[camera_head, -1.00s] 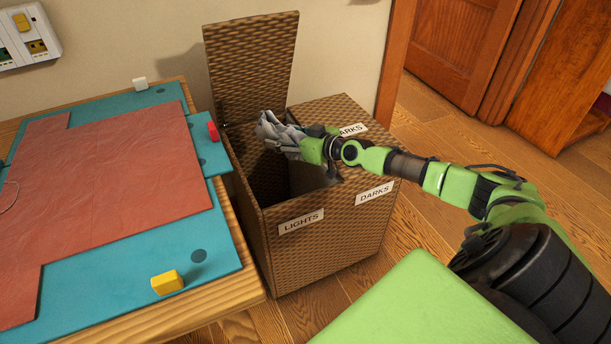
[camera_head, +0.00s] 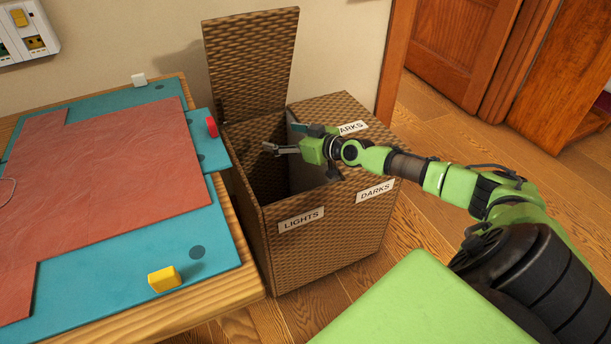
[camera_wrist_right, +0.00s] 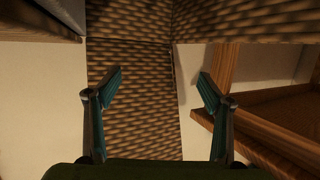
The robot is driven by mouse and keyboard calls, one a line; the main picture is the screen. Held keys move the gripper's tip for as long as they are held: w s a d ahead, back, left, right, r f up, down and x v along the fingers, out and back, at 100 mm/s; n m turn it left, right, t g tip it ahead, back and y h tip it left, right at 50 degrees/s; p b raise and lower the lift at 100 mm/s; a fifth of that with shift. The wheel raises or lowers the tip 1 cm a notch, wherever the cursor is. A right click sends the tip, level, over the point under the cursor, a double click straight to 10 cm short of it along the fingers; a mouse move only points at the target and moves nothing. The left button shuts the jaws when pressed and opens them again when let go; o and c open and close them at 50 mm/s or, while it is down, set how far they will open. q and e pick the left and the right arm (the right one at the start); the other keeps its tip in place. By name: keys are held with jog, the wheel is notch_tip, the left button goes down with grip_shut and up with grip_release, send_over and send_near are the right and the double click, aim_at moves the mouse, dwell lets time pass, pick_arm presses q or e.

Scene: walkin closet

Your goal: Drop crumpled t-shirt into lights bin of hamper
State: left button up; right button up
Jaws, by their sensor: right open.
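The woven hamper (camera_head: 325,232) stands right of the table, with its LIGHTS bin (camera_head: 262,170) open and that lid (camera_head: 250,65) raised against the wall. The DARKS side is covered by its lid. My right gripper (camera_head: 272,148) is open and empty above the LIGHTS bin opening. In the right wrist view its two fingers (camera_wrist_right: 160,85) are spread apart with nothing between them, over brown weave. The crumpled t-shirt shows in neither current view. The bottom of the LIGHTS bin is dark and mostly hidden from the head camera. My left gripper is not in view.
A wooden table (camera_head: 213,300) stands at left, close to the hamper. It holds a teal board (camera_head: 160,240) with a red-brown sheet (camera_head: 110,180) and small yellow (camera_head: 164,279), red (camera_head: 212,126) and white blocks. Wooden floor (camera_head: 440,215) is open to the right.

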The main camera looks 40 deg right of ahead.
notch_tip(320, 180, up, 10)
dwell(0.6)
dwell(0.4)
